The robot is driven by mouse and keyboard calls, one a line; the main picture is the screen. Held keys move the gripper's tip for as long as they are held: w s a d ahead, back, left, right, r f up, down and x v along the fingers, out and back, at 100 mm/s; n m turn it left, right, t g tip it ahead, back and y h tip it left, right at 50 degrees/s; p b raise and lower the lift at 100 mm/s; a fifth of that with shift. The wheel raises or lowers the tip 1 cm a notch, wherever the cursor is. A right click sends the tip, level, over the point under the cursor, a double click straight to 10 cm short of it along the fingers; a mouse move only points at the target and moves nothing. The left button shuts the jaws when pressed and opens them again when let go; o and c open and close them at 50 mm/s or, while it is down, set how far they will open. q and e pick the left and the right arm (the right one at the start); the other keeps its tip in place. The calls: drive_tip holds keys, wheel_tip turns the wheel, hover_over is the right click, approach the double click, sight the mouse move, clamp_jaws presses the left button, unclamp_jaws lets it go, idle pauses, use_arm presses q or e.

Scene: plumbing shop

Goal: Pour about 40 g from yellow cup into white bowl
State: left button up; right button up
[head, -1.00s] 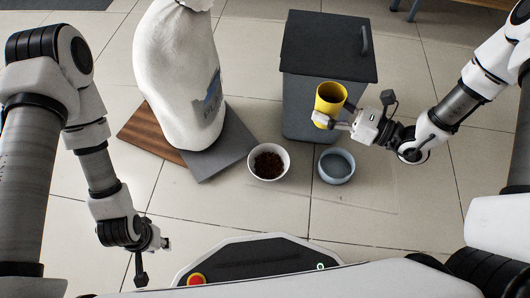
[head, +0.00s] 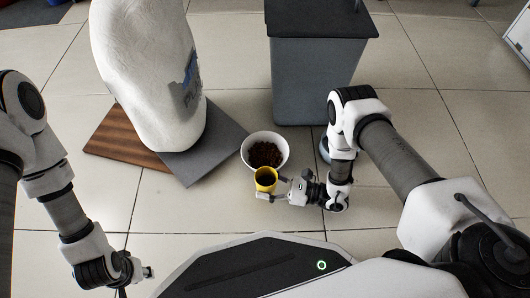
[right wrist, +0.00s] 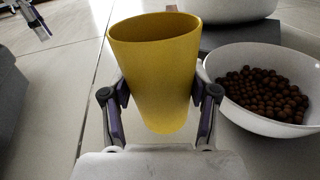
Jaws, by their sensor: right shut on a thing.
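The yellow cup (head: 265,179) is held upright in my right gripper (head: 270,188), just in front of the white bowl (head: 246,158). In the right wrist view the cup (right wrist: 155,75) stands between the two fingers (right wrist: 158,105), and the white bowl (right wrist: 235,108) is to its right. The bowl holds a heap of small brown balls (right wrist: 262,93). The cup's inside looks dark in the head view; I cannot tell what is in it. My left gripper (head: 148,273) is low at the left, away from the cup and bowl; its finger opening is unclear.
A blue-grey bowl (head: 324,150) is mostly hidden behind my right arm. A dark grey bin (head: 312,85) stands behind. A large white sack (head: 145,80) rests on brown and grey boards (head: 213,150) at the left. Floor tiles left of the cup are clear.

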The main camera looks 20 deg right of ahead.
sight(276, 175)
drive_tip(key=shift+r, duration=0.15)
drive_tip(key=shift+w+d+r+m+g+h+p, duration=0.15)
drive_tip(key=shift+w+r+m, duration=0.15)
drive_tip(key=shift+r+m, duration=0.3)
drive_tip(key=shift+w+r+m+g+h+p, duration=0.1)
drive_tip(key=shift+w+r+m, duration=0.2)
drive_tip(key=shift+r+m, duration=0.25)
drive_tip(key=shift+w+d+r+m+g+h+p, duration=0.15)
drive_tip(key=shift+w+r+m, duration=0.15)
drive_tip(key=shift+r+m, duration=0.3)
drive_tip(key=w+m+g, duration=0.1)
drive_tip(key=m, duration=0.5)
drive_tip(key=w+m+g, duration=0.1)
drive_tip(key=m, duration=0.2)
drive_tip(key=shift+w+d+r+g+b, duration=0.25)
drive_tip(key=shift+w+d+g+b, duration=0.05)
drive_tip(key=shift+b, duration=0.05)
drive_tip(key=shift+w+d+r+m+g, duration=0.2)
drive_tip(key=shift+w+m, duration=0.1)
drive_tip(key=shift+w, duration=0.1)
drive_tip(key=shift+w+d+r+m+g, duration=0.1)
drive_tip(key=shift+w+r+m, duration=0.15)
drive_tip(key=shift+w, duration=0.15)
idle(0.8)
drive_tip(key=shift+w+f+m+g, duration=0.2)
drive_tip(key=shift+f+m+g, duration=0.15)
drive_tip(key=shift+m, duration=0.35)
idle(1.2)
